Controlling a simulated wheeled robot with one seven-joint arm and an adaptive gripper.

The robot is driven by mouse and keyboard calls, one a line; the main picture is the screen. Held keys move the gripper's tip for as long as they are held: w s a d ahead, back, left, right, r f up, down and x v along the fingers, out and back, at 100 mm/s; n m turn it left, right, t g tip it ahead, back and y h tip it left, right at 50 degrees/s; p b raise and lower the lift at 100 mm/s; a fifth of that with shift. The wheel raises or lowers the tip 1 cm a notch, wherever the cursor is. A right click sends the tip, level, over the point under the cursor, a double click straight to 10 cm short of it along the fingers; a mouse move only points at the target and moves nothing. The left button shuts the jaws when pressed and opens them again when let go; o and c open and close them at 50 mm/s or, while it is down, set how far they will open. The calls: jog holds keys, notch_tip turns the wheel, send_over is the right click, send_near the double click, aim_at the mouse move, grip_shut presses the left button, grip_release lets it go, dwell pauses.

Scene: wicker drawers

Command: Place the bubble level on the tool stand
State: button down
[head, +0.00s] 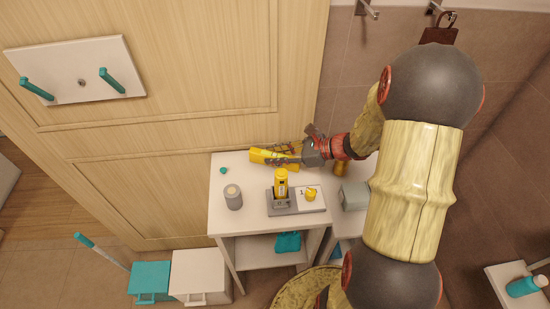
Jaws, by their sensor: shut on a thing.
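A long yellow object (259,155), which looks like the bubble level, is at the back of the small white table. My gripper (280,158) reaches in from the right and is shut on it. The fingers and dark parts hide some of it, and I cannot tell whether it touches the tabletop. The grey tool stand (284,209) is in front of my gripper. An upright yellow tool (281,182) is in its left part, and a small yellow item (311,194) is on its pale right part.
The white table (225,219) also bears a grey cylinder (233,197) and a small teal item (223,170). A yellow piece (341,169) and a grey box (355,196) are to the right. A wooden panel (190,100) stands close behind the table.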

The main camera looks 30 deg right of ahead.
jog(key=c, duration=1.6)
grip_release()
jog(key=shift+r, duration=0.2)
jog(key=p+v, duration=0.4)
jog(key=v, duration=0.8)
jog(key=shift+f, duration=0.15)
jog(key=shift+s+d, duration=0.1)
jog(key=shift+s, duration=0.05)
